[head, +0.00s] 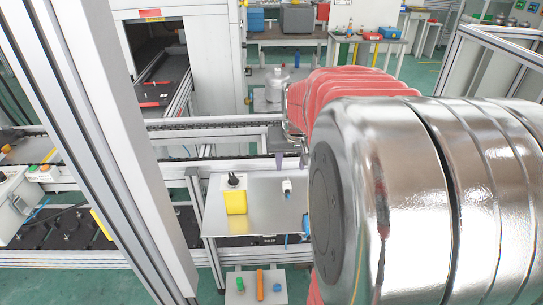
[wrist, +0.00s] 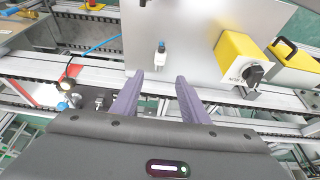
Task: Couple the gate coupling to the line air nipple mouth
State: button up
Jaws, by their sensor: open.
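A small white fitting with a blue end (wrist: 161,52) stands on the grey metal plate (wrist: 190,20). It also shows on the plate in the head view (head: 287,187). I cannot tell whether it is the gate coupling or the line air nipple. My gripper (wrist: 158,79) has its two purple fingers spread with nothing between them. The fitting lies beyond the fingertips, roughly in line with the gap. In the head view my gripper (head: 290,164) hangs over the plate's back edge, its far parts hidden by my arm.
A yellow box with a black knob (wrist: 240,62) is on the plate, right of the fingers in the wrist view. A conveyor rail (head: 210,125) runs behind the plate. A blue hose (wrist: 102,45) lies left in the wrist view.

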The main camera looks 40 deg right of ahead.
jog(key=s+a+r+n+t+y, duration=0.1)
jog(key=s+a+n, duration=0.2)
jog(key=a, duration=1.1)
jog(key=s+a+r+n+t+y, duration=0.1)
jog(key=s+a+r+n, duration=0.1)
jog(key=s+a, duration=0.6)
jog(key=a+n, duration=0.1)
jog(key=a, duration=0.5)
jog(key=shift+s+r+n+y, duration=0.3)
jog(key=shift+s+n, duration=0.05)
jog(key=shift+n, duration=0.05)
jog(key=shift+a, duration=0.1)
jog(key=shift+c, duration=0.2)
jog(key=shift+c, duration=1)
